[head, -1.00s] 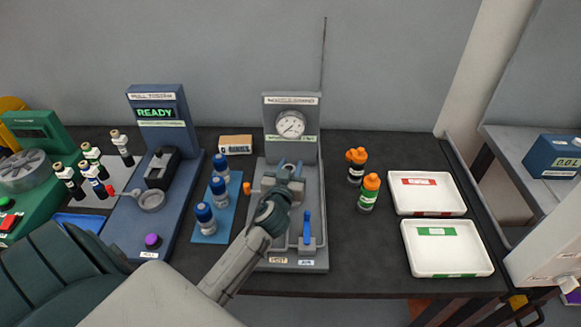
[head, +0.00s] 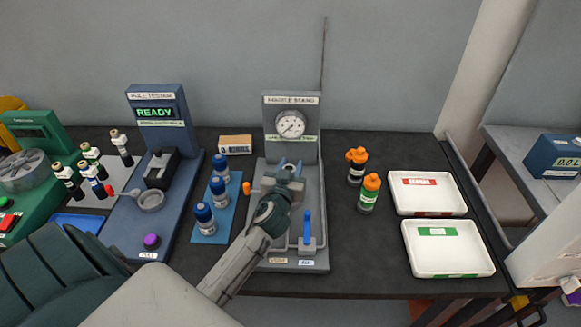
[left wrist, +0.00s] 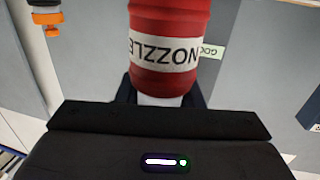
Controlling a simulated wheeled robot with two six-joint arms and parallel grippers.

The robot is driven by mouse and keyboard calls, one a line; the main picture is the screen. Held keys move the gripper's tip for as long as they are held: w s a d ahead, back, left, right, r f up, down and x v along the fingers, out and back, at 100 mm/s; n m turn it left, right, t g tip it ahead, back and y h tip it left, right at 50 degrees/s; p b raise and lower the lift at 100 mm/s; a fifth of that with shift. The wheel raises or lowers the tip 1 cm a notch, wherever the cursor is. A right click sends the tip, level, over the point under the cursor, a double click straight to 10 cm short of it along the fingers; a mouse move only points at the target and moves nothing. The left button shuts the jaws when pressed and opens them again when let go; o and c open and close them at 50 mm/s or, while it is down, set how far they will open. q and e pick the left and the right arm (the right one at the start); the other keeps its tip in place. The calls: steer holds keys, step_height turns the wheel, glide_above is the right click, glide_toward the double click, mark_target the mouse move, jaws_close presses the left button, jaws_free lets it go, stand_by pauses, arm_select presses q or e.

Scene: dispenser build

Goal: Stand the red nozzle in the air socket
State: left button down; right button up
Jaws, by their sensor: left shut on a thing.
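The red nozzle (left wrist: 170,75) fills the top middle of the left wrist view, with a white band reading NOZZLE upside down. My left gripper (left wrist: 160,97) is shut on it around its pale end. In the head view my left gripper (head: 287,170) is over the grey nozzle stand (head: 318,185), below its gauge; the nozzle cannot be made out there. A blue lever (head: 307,226) stands at the stand's front right, above a small label that seems to read AIR. The air socket cannot be made out, and my arm covers part of the stand. My right gripper is not in view.
Blue-capped bottles (head: 219,186) on a blue mat and a small orange piece (head: 246,188) are left of the stand. Two orange-topped bottles (head: 368,194) stand to its right, then two white trays (head: 448,265). A blue pull tester (head: 156,125) is farther left.

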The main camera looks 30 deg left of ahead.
arm_select(q)
steer(key=shift+f+b, duration=0.3)
steer(key=shift+b, duration=0.1)
steer(key=c, duration=1.3)
jaws_free()
steer(key=shift+r, duration=0.1)
steer(key=shift+o, duration=0.2)
steer(key=shift+s, duration=0.1)
steer(key=shift+v, duration=1.5)
steer(key=b+v, duration=0.1)
steer(key=v, duration=0.7)
